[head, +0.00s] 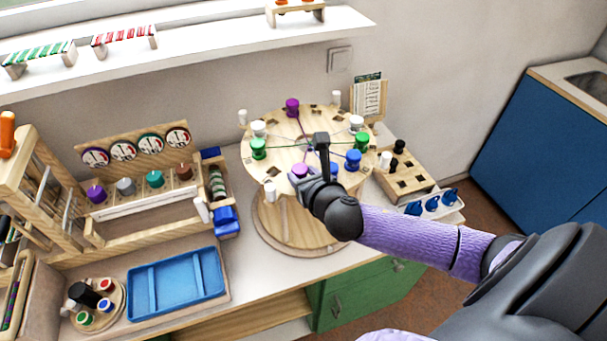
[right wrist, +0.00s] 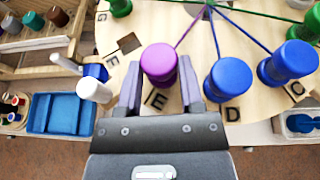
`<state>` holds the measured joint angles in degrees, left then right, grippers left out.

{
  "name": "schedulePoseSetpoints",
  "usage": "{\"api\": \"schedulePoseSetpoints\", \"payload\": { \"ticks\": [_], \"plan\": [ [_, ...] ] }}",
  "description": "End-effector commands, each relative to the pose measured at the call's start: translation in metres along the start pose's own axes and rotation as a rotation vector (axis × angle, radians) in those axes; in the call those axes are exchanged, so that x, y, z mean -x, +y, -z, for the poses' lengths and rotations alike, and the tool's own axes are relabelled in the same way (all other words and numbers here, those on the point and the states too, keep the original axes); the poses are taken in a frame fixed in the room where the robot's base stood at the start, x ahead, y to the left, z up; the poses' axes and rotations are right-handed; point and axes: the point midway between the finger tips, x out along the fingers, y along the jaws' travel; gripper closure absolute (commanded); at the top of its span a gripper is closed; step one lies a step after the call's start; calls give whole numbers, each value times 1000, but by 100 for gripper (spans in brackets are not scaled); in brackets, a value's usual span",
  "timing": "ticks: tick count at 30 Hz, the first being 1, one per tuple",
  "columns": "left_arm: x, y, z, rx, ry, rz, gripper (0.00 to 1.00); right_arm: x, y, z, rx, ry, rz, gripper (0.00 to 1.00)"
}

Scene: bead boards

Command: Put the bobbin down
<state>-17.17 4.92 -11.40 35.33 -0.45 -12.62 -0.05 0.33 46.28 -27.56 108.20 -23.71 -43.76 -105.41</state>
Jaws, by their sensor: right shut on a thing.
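The purple bobbin (right wrist: 159,62) stands between the two fingers of my right gripper (right wrist: 160,88), which is shut on it. In the right wrist view it is at the near rim of the round wooden board (right wrist: 130,20), by the letter E; whether its base touches the board is hidden. In the head view the bobbin (head: 298,171) shows just left of my right gripper (head: 305,180), at the board's near edge. A purple thread runs from it toward the board's middle. My left gripper is not in view.
A blue bobbin (right wrist: 229,78) stands close right of the held one, with another blue bobbin (right wrist: 290,62) beyond. A white peg (right wrist: 95,90) is close on the left. Green bobbins, another purple bobbin (head: 292,106) and white pegs surround the board. A blue tray (head: 175,284) lies left.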

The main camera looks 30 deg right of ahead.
Motion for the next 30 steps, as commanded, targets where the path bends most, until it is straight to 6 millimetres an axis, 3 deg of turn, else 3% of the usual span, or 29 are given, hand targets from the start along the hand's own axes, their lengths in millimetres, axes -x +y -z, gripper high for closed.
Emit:
{"api": "schedulePoseSetpoints", "payload": {
  "ticks": [3,13,17,24,30],
  "plan": [
    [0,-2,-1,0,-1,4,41,0,0,0,0,0,0,38],
    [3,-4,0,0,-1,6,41,5,0,-4,1,0,-2,38],
    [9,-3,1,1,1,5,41,30,0,-4,3,3,-3,38],
    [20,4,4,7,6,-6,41,93,1,-4,2,5,-4,38],
    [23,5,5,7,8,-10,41,120,0,-3,1,2,-1,38]
  ]
}}
